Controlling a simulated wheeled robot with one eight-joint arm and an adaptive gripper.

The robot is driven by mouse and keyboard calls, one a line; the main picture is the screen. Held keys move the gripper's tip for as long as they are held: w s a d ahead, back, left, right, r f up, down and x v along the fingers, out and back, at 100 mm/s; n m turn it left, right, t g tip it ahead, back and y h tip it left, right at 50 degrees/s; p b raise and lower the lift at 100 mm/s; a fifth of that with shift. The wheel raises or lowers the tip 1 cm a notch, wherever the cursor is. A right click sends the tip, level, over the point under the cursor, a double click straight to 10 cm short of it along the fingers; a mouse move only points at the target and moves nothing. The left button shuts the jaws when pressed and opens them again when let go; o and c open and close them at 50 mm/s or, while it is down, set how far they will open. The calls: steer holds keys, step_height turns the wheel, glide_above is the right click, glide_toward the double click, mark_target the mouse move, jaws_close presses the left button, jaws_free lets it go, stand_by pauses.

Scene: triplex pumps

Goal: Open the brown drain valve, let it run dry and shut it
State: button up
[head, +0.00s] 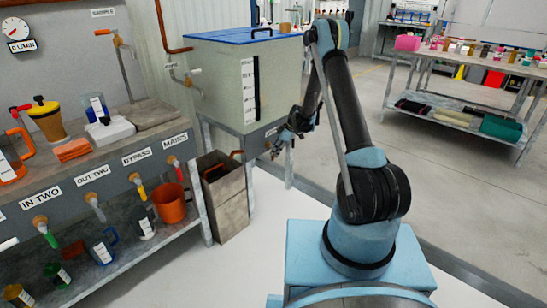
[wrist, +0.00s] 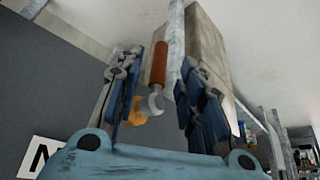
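The drain valve's brown handle (wrist: 158,63) shows in the wrist view, with a grey stem and a yellow-orange fitting (wrist: 138,112) below it. My gripper (wrist: 158,78) is open, with one finger on each side of the handle in that view and visible gaps to it. I cannot tell how deep the handle sits between the fingers. In the head view my gripper (head: 281,143) is at the lower front corner of the grey tank (head: 226,92); the arm and fingers largely hide the valve there. No flow of liquid is visible.
A tall open bin (head: 227,198) stands left of my gripper, beside the tank's leg. The pump bench (head: 100,192) with labelled valves, mugs and an orange bucket (head: 171,204) is at left. A shelf table (head: 465,68) stands at right. The floor between is clear.

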steer(key=v, duration=0.7)
stand_by(2.4)
steer(key=s+d+r+m+t+h, duration=0.1)
steer(key=s+d+r+m, duration=0.3)
steer(key=s+d+r, duration=0.55)
steer(key=s+d+r+m+h, duration=0.2)
steer(key=s+d+r+m, duration=0.2)
steer(key=s+r, duration=1)
steer(key=s+d+r+m, duration=0.2)
steer(key=s+d, duration=0.1)
steer(key=s, duration=0.4)
steer(key=s+d+r+m, duration=0.2)
steer(key=s+d, duration=0.1)
steer(key=s, duration=0.3)
steer(key=s+d+f+m+h, duration=0.1)
steer(key=s+d+f+m, duration=0.1)
steer(key=s, duration=0.5)
steer(key=s+d+f+m+t+h, duration=0.1)
steer(key=s+d+f+m, duration=0.2)
steer(key=s, duration=0.5)
steer(key=shift+s+f, duration=0.35)
steer(key=shift+f, duration=0.5)
steer(key=shift+a, duration=0.15)
